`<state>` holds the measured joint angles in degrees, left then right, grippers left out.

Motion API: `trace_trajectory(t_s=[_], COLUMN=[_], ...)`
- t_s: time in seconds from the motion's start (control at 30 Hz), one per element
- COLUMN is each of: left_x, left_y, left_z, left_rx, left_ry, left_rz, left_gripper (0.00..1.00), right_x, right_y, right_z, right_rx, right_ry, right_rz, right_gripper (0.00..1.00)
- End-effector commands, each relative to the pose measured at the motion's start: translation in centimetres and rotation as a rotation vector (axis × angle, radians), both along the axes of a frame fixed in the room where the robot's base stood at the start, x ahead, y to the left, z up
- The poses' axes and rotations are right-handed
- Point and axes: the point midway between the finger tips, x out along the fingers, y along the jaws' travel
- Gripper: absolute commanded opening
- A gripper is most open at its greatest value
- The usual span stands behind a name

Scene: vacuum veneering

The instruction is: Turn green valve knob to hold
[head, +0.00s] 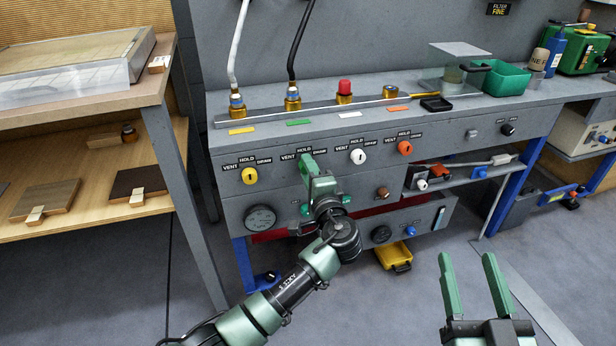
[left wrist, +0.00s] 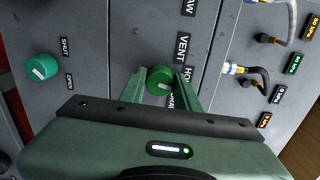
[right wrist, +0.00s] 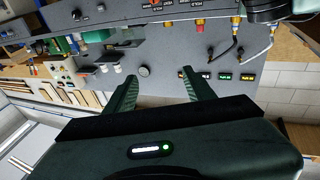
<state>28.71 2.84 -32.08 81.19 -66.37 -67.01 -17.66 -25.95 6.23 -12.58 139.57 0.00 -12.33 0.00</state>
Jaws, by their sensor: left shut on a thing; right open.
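The green valve knob (left wrist: 159,79) is on the grey panel front, beside the VENT and HOLD (left wrist: 188,75) labels. In the left wrist view it sits between my left fingers, with a pale pointer mark on its face; I cannot tell exactly which label the mark points to. My left gripper (head: 308,166) is shut on this knob and covers most of it in the head view. My right gripper (head: 468,258) is open and empty, out over the floor in front of the bench; it also shows in the right wrist view (right wrist: 160,84).
A yellow knob (head: 250,176) is left of the green one; white (head: 358,156) and orange (head: 404,148) knobs are to its right. Another green knob (left wrist: 41,68) has SHUT and OPEN labels. A gauge (head: 260,217) lies below. Open floor (head: 400,300) surrounds my right gripper.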

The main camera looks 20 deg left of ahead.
Motion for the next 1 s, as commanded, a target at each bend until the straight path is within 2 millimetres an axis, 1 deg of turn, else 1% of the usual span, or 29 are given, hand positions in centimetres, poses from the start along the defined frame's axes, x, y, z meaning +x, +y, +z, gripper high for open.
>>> trace_trajectory(t_s=[0.03, 0.1, 0.2, 0.3, 0.4, 0.5, 0.63, 1.0], left_x=[-0.1, -0.1, -0.1, -0.1, -0.1, -0.1, -0.1, -0.1], left_y=[-0.1, 0.0, -0.1, -0.1, 0.0, 0.0, 0.0, -0.1], left_z=[-0.5, -0.5, -0.5, -0.5, -0.4, -0.4, -0.3, -0.3], left_rx=[-0.030, -0.066, -0.110, -0.144, -0.168, -0.184, -0.195, -0.197], left_ry=[-0.015, -0.040, -0.069, -0.092, -0.108, -0.120, -0.126, -0.127], left_rz=[0.000, 0.001, -0.001, 0.000, 0.001, 0.000, 0.000, 0.000], left_gripper=[0.00, 0.00, 0.00, 0.00, 0.00, 0.00, 0.00, 0.00], right_x=[-0.2, -0.8, -1.7, -2.7, -3.5, -4.0, -4.5, -4.5], right_y=[0.1, 0.3, 0.3, 0.3, 0.2, 0.1, 0.1, 0.0], right_z=[1.0, 2.9, 5.0, 6.6, 7.8, 8.5, 9.0, 9.1], right_rx=[0.020, 0.046, 0.079, 0.105, 0.125, 0.138, 0.147, 0.149], right_ry=[-0.073, -0.169, -0.287, -0.381, -0.449, -0.495, -0.524, -0.531], right_rz=[0.004, 0.010, 0.018, 0.022, 0.026, 0.027, 0.029, 0.029], right_gripper=[0.54, 0.54, 0.54, 0.54, 0.54, 0.54, 0.54, 0.54])
